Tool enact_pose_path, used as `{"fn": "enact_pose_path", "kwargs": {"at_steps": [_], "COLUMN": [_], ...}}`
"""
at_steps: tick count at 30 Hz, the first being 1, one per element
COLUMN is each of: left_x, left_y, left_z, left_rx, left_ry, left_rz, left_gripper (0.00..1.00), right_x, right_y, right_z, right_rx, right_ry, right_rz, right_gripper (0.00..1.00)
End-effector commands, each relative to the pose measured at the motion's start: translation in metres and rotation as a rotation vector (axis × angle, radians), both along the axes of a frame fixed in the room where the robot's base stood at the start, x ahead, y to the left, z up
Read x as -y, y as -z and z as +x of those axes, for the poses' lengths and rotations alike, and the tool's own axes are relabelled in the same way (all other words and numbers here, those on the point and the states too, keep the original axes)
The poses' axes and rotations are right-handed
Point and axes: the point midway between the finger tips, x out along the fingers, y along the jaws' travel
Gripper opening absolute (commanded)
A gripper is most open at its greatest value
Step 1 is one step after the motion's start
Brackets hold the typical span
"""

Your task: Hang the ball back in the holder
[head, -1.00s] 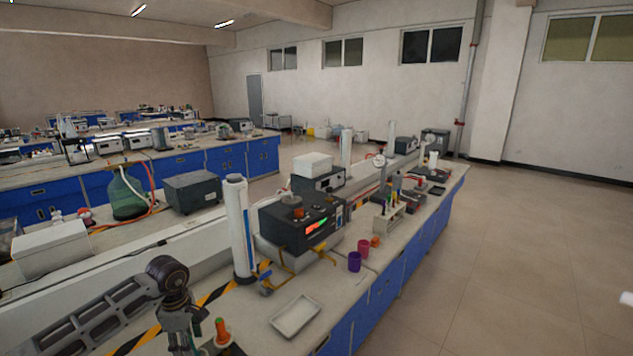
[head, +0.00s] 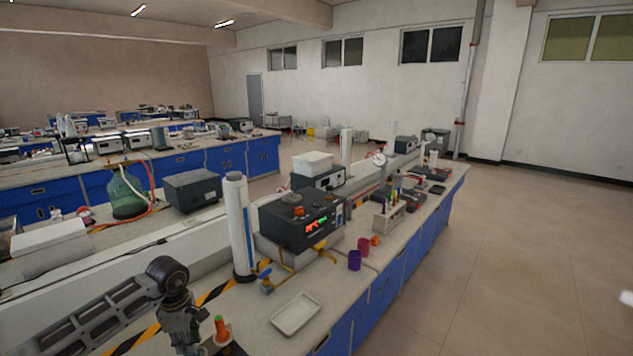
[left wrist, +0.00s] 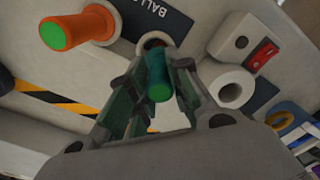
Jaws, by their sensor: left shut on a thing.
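A white ring-shaped holder (left wrist: 232,91) is to the right and looks empty. No round ball is clearly visible. In the head view my left gripper (head: 187,346) is cut by the bottom edge. My right gripper is not in view.
A dark label reading "BALL" (left wrist: 162,15) and a red switch (left wrist: 262,57) lie near the gripper. A white tray (head: 296,314), a tall white cylinder (head: 240,225) and a dark instrument (head: 305,227) stand on the bench. Purple (head: 354,260) and pink cups stand farther right.

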Motion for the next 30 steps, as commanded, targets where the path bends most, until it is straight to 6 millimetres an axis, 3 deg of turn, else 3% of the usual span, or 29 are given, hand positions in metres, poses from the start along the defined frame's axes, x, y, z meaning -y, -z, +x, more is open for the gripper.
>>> {"fn": "enact_pose_path", "kwargs": {"at_steps": [30], "left_x": [0.000], "left_y": [-0.036], "left_z": [0.001], "left_rx": [0.002], "left_ry": [0.000], "left_rz": [0.000], "left_gripper": [0.00], "right_x": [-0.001], "right_y": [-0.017], "right_z": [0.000], "right_rx": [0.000], "right_ry": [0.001], "right_rz": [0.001], "right_gripper": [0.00]}}
